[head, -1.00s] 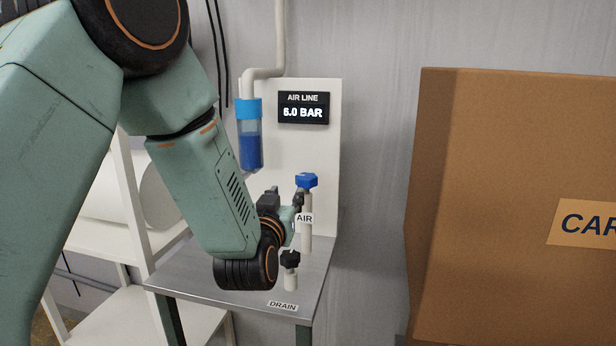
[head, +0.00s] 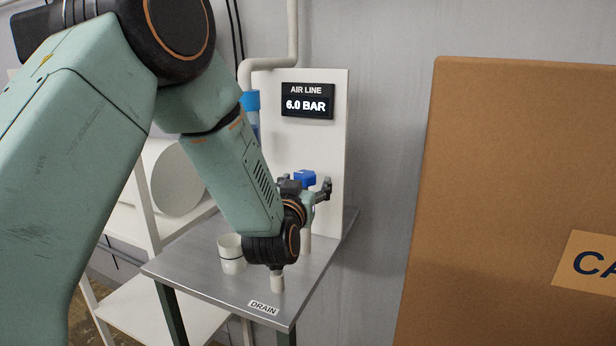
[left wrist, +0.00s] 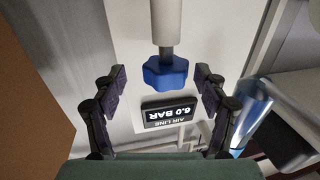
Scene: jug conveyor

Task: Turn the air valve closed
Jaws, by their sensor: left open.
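The blue air valve knob (head: 304,177) sits on a white upright pipe in front of the white panel. It also shows in the left wrist view (left wrist: 165,73), where it lies between the two spread fingers. My left gripper (head: 308,188) is open at the knob, with one finger on each side. It also shows in the left wrist view (left wrist: 162,76), with gaps visible between fingers and knob. The display (head: 307,102) reads AIR LINE 6.0 BAR. The AIR tag is hidden behind my arm. My right gripper is not in view.
A white pipe stub (head: 277,282) stands by the DRAIN label (head: 263,308); its top is hidden by my wrist. A white cup (head: 231,254) stands on the metal table (head: 195,270). A blue filter (head: 251,103) is partly covered. A large carton (head: 510,190) stands right.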

